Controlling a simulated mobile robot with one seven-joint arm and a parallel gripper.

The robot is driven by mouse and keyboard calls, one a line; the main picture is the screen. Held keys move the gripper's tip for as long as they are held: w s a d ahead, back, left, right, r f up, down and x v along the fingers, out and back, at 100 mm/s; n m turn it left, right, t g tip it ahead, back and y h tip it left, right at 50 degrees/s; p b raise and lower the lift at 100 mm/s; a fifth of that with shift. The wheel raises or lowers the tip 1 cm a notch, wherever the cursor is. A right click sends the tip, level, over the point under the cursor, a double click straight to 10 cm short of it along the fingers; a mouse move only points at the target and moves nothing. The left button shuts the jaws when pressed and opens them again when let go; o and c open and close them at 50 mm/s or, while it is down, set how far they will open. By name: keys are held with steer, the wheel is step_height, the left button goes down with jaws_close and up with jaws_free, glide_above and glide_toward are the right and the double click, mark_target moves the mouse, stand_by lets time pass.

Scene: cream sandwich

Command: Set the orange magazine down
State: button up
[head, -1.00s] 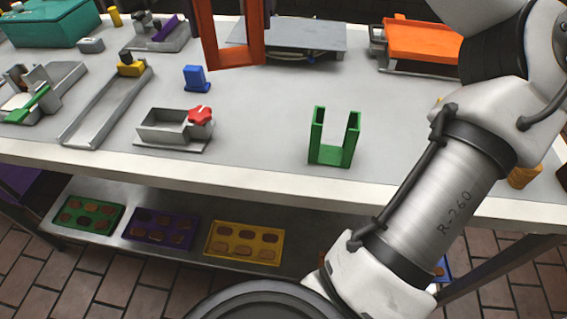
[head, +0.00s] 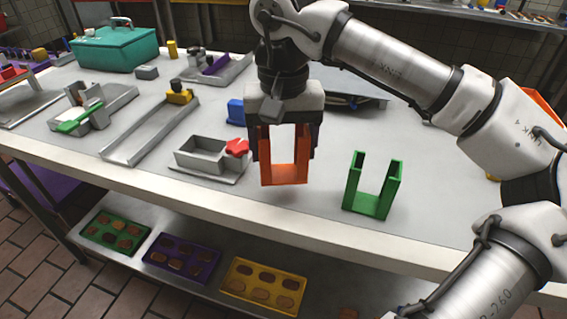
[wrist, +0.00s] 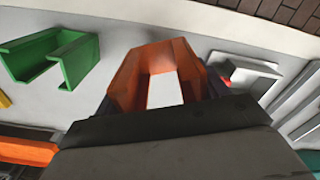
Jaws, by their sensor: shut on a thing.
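The orange magazine (head: 285,176) is a U-shaped holder with two upright walls. My gripper (head: 285,148) is shut on it from above, with a finger along each outer side. It hangs upright above the steel table, left of the green magazine; a faint shadow lies below it, and I cannot tell the exact gap. In the wrist view the orange magazine (wrist: 124,85) sits in front of my gripper. The table top (head: 230,205) around it is bare at the front.
The green magazine (head: 370,205) stands to the right. A metal box (head: 205,152) with a red knob (head: 237,148) is close on the left, and a blue part (head: 236,111) is behind. The table's front edge (head: 300,235) is near. Trays (head: 262,285) lie on the lower shelf.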

mark_target(283, 173)
steer(key=shift+f, duration=2.1)
steer(key=shift+f, duration=0.2)
steer(key=o, duration=1)
steer(key=shift+o, duration=0.2)
step_height(283, 173, up, 12)
steer(key=shift+r, duration=0.2)
